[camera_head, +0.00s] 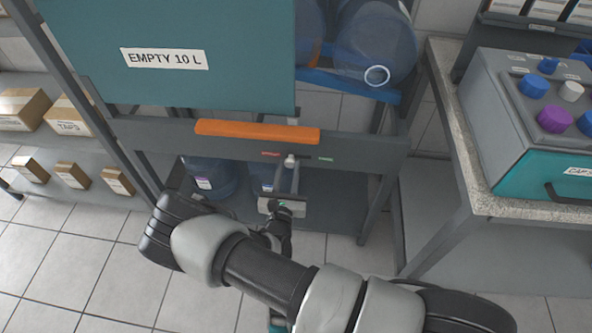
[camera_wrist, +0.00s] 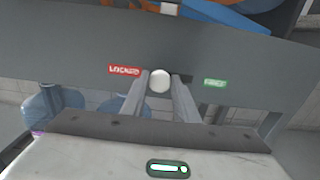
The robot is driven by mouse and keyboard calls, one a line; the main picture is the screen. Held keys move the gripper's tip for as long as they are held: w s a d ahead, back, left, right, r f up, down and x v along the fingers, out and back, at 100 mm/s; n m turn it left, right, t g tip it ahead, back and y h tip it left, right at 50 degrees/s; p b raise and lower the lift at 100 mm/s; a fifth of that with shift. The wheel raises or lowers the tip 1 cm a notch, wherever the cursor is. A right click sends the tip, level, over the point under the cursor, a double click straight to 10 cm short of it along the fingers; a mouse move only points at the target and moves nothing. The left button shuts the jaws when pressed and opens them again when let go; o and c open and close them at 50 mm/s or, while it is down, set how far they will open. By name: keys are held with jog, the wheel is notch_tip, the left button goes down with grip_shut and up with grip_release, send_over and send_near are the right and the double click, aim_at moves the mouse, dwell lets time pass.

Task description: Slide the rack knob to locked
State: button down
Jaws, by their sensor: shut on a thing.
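The rack knob (camera_wrist: 160,81) is a round white knob on the grey crossbar of the rack. It sits between a red LOCKED label (camera_wrist: 125,70) on its left and a green label (camera_wrist: 215,83) on its right, whose word is too small to read surely. My gripper (camera_wrist: 162,88) has its two fingers shut on the knob, one on each side. In the head view the knob (camera_head: 290,160) shows just beyond my gripper (camera_head: 289,172), below the orange bar, with the red label (camera_head: 270,154) left and the green label (camera_head: 326,159) right.
An orange bar (camera_head: 257,131) runs along the crossbar above the knob. A teal panel marked EMPTY 10 L (camera_head: 180,85) hangs above it. Blue bottles (camera_head: 375,45) lie on the upper rack. A counter with a knobbed box (camera_head: 500,120) stands at right; shelves with cartons (camera_head: 72,175) stand at left.

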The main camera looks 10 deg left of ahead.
jog(key=shift+a, duration=0.3)
jog(key=c, duration=1.4)
grip_release()
jog(key=s, duration=0.5)
jog(key=s+p, duration=0.1)
jog(key=s, duration=0.5)
jog(key=s+d+p, duration=0.1)
jog(key=s, duration=0.5)
jog(key=shift+s, duration=0.25)
